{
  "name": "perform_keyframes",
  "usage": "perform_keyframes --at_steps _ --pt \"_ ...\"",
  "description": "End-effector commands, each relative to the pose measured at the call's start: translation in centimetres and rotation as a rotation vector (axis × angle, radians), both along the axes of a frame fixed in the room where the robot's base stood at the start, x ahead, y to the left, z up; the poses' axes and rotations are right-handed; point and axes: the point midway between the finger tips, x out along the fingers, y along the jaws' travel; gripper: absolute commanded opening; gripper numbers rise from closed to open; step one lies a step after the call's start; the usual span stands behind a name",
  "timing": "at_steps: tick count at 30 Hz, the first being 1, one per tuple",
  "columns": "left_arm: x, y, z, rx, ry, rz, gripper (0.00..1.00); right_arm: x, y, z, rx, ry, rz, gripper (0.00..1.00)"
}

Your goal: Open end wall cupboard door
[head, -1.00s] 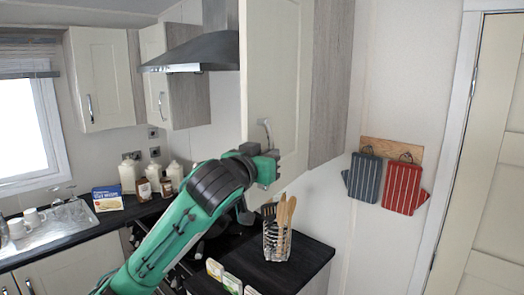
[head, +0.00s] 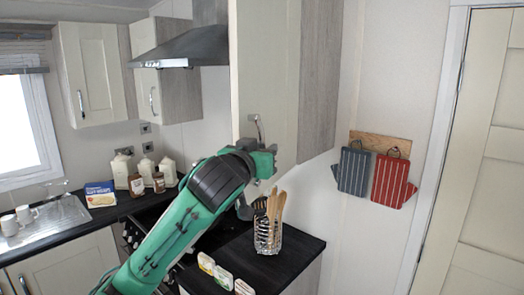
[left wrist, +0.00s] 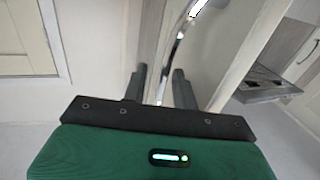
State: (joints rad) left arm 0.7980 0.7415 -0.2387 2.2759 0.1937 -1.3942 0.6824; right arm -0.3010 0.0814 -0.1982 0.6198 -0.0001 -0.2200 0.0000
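The end wall cupboard door (head: 270,75) is a tall cream panel right of the cooker hood in the head view. It looks shut or nearly so; I cannot tell exactly. Its curved chrome handle (head: 257,128) is near the door's lower left. My left gripper (head: 265,158) is at the lower end of this handle. In the left wrist view, the two dark fingers (left wrist: 160,88) stand apart, with the chrome handle (left wrist: 181,38) running down between them. A gap shows beside the handle, so the fingers are not closed on it. My right gripper is not in view.
Below stands a dark worktop (head: 290,248) with a wire utensil holder (head: 268,236) close under my left arm. The cooker hood (head: 190,50) is left of the door. Oven mitts (head: 390,180) hang on the right wall, beside a cream room door (head: 470,160).

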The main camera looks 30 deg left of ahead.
Motion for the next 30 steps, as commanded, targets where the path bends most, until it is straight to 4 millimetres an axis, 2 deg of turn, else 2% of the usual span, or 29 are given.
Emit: perform_keyframes --at_steps 5,8,18,24,30 --pt "-0.3 -0.1 -0.2 0.0 0.001 -0.002 0.28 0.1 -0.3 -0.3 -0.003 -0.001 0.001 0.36" --pt "-1.3 -0.3 -0.4 -0.001 0.001 -0.003 0.28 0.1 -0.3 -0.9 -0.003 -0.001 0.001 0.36" --pt "-8.7 -1.5 -0.6 0.0 -0.004 -0.003 0.28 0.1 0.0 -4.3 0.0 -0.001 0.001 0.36" --pt "-11.0 -1.8 -0.6 0.001 -0.004 -0.002 0.28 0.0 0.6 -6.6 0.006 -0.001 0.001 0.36" --pt "-12.1 -2.1 -0.5 -0.002 -0.001 -0.002 0.28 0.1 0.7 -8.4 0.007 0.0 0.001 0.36"
